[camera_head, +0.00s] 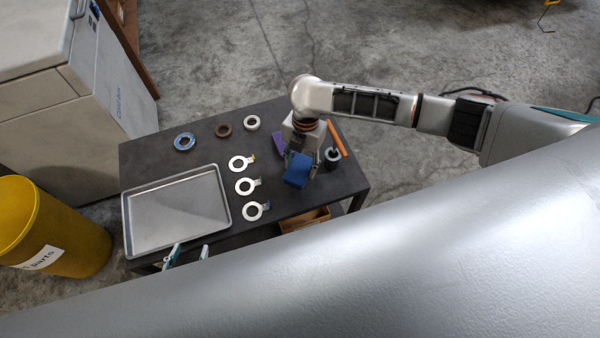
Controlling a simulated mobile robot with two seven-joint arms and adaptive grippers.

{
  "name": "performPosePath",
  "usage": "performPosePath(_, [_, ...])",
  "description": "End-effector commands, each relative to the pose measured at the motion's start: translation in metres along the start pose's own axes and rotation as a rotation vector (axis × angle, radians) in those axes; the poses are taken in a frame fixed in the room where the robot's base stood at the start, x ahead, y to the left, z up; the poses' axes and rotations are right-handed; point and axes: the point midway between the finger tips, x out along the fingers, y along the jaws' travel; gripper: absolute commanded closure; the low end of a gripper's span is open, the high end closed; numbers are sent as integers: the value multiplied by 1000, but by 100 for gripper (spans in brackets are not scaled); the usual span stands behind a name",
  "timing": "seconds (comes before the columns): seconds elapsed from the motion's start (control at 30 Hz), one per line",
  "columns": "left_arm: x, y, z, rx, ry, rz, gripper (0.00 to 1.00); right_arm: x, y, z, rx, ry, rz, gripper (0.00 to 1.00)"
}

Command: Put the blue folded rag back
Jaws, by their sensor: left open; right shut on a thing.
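The blue folded rag (297,172) is held by my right gripper (301,160), which points down over the right part of the dark table. The gripper is shut on the rag. Whether the rag touches the tabletop I cannot tell. My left gripper (187,254) shows only as two spread fingertips at the table's front edge, below the metal tray. It is open and no object shows between the tips; the rest of it is hidden behind my large grey arm link in the foreground.
The dark table (215,150) holds an empty metal tray (128,225), several rings, a blue roll (184,142), a purple object (278,142), a dark cylinder (332,158) and an orange stick (338,138). A yellow bin (80,245) stands left, a cardboard box (304,220) low in front.

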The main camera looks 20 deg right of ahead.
Motion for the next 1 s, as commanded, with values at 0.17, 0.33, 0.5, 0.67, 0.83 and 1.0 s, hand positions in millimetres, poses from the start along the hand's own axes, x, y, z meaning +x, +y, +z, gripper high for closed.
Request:
performPosePath(0.17, [1,-2,-5,4,10,-4,57,10,0,2,1,0,1,80])
performPosePath(0.33, [5,-2,4,9,3,-6,57,34,0,4,2,2,-1,80])
performPosePath(0.5, [7,-4,6,16,3,-10,57,48,0,7,1,0,0,80])
performPosePath(0.67, [6,-7,-2,16,16,-14,57,46,1,7,0,-1,2,80])
performPosePath(0.83, [7,-7,-2,16,17,-14,57,49,0,8,1,-1,1,80])
performPosePath(1.0, [7,-7,-1,16,15,-14,57,48,0,8,0,-1,2,40])
